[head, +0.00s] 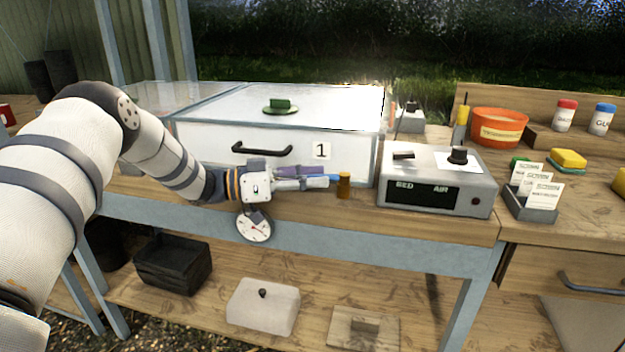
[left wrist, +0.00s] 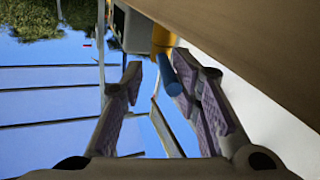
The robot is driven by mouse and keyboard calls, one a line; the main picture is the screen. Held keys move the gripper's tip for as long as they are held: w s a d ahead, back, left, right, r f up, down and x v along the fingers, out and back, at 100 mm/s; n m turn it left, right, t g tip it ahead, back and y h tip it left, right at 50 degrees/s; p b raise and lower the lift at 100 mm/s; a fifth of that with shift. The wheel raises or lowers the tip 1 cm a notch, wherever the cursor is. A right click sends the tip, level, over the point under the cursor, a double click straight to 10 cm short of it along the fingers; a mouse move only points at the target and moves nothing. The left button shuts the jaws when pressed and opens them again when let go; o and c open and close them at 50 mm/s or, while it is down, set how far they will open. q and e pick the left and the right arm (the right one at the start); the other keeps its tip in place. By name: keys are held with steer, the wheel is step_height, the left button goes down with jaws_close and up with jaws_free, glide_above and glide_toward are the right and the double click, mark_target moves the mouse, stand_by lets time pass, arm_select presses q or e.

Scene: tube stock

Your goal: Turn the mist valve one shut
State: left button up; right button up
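The mist valve one is a small brass body (head: 344,186) at the front of the bench, below the case marked 1. In the head view its blue lever is mostly hidden by my fingers. In the left wrist view the brass body (left wrist: 162,38) and blue lever (left wrist: 166,76) show near the fingertips. My left gripper (head: 322,180) reaches in from the left, its fingertips close beside the valve. Its fingers are apart in the left wrist view (left wrist: 152,75); the lever lies close to the right-hand finger, and I cannot tell if they touch. My right gripper is out of view.
The white case (head: 215,140) with a black handle (head: 262,150) stands right behind my left gripper. A grey control box (head: 430,203) stands right of the valve. A round dial (head: 254,226) hangs at the bench's front edge (head: 380,232), below my left gripper.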

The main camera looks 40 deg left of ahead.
arm_select(q)
steer(key=shift+s+a, duration=0.1)
steer(key=shift+a, duration=0.1)
steer(key=v, duration=1.2)
steer(key=shift+r, duration=0.1)
steer(key=shift+c, duration=0.5)
